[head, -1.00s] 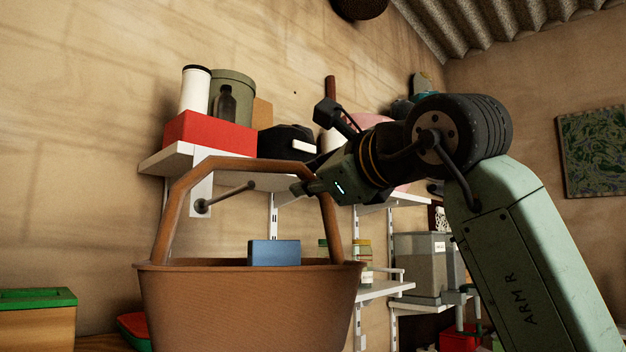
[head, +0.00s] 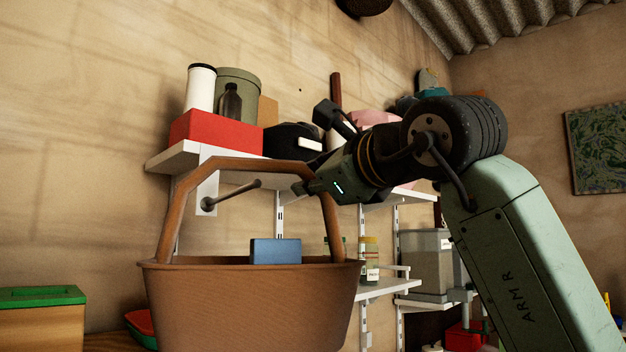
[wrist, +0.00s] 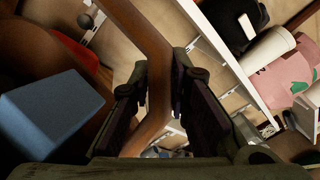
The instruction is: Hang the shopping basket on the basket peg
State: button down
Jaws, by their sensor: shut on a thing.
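The brown shopping basket (head: 250,305) hangs upright from my gripper (head: 306,187) in the head view, with a blue box (head: 275,251) inside it. My gripper is shut on the right side of the arched handle (head: 176,215). In the wrist view the handle (wrist: 155,70) runs between both fingers, and the blue box (wrist: 50,115) shows at the left.
The upper shelf (head: 170,159) holds a red box (head: 214,132), canisters and a black item. Lower shelves at the right carry jars (head: 369,258) and a clear bin (head: 427,262). A green-lidded box (head: 42,297) stands at the lower left.

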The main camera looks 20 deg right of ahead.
jog(key=shift+w+a+p, duration=0.15)
jog(key=shift+w+a, duration=0.15)
jog(key=shift+w, duration=0.45)
jog(key=shift+w+a+p, duration=0.15)
jog(key=shift+w+a, duration=0.1)
jog(key=shift+w, duration=0.45)
jog(key=shift+w+a+f, duration=0.2)
jog(key=shift+w+f, duration=0.4)
jog(key=shift+w, duration=0.05)
dwell(1.2)
jog(key=shift+f+b, duration=0.1)
jog(key=shift+b, duration=0.25)
dwell(0.4)
jog(key=c, duration=1.7)
grip_release()
jog(key=shift+o, duration=1.3)
jog(key=shift+f, duration=0.15)
jog(key=shift+s, duration=0.1)
jog(key=s+d, duration=0.1)
jog(key=s, duration=1.1)
jog(key=shift+w+d, duration=0.1)
